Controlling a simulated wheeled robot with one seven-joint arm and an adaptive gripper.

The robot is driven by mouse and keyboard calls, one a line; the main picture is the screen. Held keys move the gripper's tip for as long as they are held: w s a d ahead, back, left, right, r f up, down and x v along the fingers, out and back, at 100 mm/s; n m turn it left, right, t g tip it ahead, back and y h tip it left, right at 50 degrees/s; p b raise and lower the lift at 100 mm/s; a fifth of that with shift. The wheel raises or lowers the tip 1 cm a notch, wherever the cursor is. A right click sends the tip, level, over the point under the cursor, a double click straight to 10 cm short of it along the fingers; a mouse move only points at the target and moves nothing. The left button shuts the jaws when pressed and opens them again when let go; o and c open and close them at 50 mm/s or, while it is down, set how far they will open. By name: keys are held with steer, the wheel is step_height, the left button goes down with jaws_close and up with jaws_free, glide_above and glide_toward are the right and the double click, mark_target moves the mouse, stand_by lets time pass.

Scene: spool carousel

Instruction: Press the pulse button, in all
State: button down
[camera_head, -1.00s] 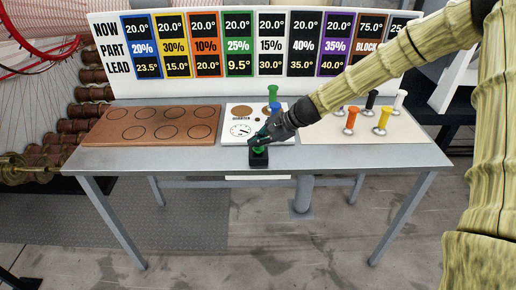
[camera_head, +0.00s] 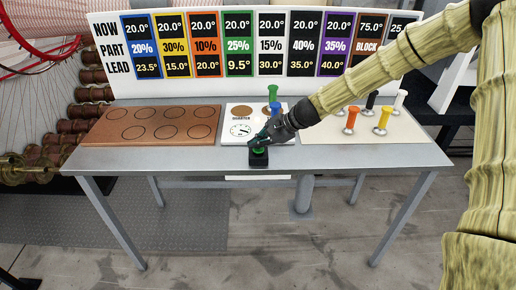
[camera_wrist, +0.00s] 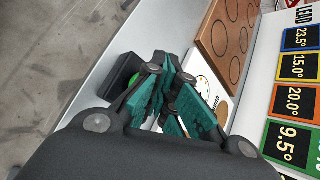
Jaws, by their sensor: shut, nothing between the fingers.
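The pulse button is a green cap (camera_head: 259,150) on a small black box (camera_head: 259,159) at the front edge of the grey table. In the wrist view, the black box (camera_wrist: 119,76) and part of the green cap (camera_wrist: 134,79) show beside the fingers, which hide the rest. My gripper (camera_head: 254,143) is shut and empty, with teal finger pads. In the head view its tips are just above and slightly left of the green cap, apparently clear of it. In the wrist view my gripper (camera_wrist: 172,95) points toward the table.
A white panel with a dial (camera_head: 241,130) lies behind the button, with green (camera_head: 272,92) and blue pegs standing there. A brown board with circles (camera_head: 150,125) is left. A cream board (camera_head: 340,135) with several coloured pegs is right. A sign board (camera_head: 105,50) stands behind.

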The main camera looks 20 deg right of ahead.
mark_target(257, 150)
stand_by(0.4)
steer(key=shift+r+p, duration=0.8)
steer(key=shift+r, duration=0.1)
step_height(257, 150, up, 5)
steer(key=p, duration=0.4)
stand_by(0.8)
